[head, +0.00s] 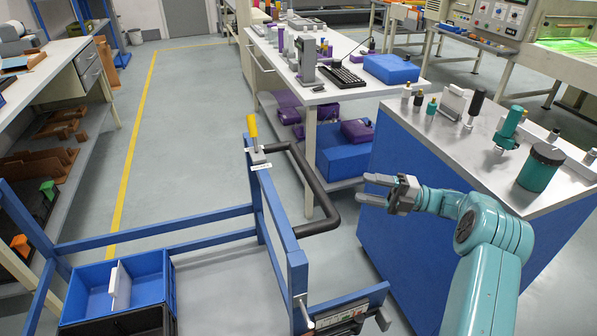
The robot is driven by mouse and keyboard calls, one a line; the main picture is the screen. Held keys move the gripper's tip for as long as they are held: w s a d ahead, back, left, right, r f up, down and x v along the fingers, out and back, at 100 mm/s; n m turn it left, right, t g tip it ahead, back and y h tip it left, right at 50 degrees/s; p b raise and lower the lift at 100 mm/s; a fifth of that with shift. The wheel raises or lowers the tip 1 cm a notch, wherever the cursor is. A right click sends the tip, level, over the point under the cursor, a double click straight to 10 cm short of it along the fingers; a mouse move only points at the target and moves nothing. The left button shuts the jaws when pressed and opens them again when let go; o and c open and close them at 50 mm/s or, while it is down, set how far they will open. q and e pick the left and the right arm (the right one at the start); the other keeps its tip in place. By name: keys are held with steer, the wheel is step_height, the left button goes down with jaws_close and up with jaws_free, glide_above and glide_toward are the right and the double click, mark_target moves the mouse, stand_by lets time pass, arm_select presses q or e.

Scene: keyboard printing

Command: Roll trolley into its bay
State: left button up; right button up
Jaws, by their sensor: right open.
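The trolley (272,208) has a blue frame and stands at the lower left and centre. Its black bent push handle (318,188) sticks out to the right. A yellow-topped lever (253,128) stands on the frame's corner post. My right gripper (362,188) is open and empty, with its fingers pointing left, just right of the handle in the picture. A gap shows between fingertips and handle. My left gripper is not in view. The trolley's lower front part is cut off by the picture's bottom edge. I cannot tell which place is the bay.
A blue two-part bin (118,285) sits at the trolley's left end. A blue cabinet (400,240) with a grey top carrying several tools stands on the right. A white workbench (345,88) stands beyond the handle. Grey floor with a yellow line (135,140) is clear behind the trolley.

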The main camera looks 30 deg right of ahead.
mark_target(309, 178)
steer(key=p+x, duration=0.2)
steer(key=x, duration=1.3)
steer(key=shift+a, duration=0.1)
steer(key=shift+w+a, duration=0.45)
jaws_close()
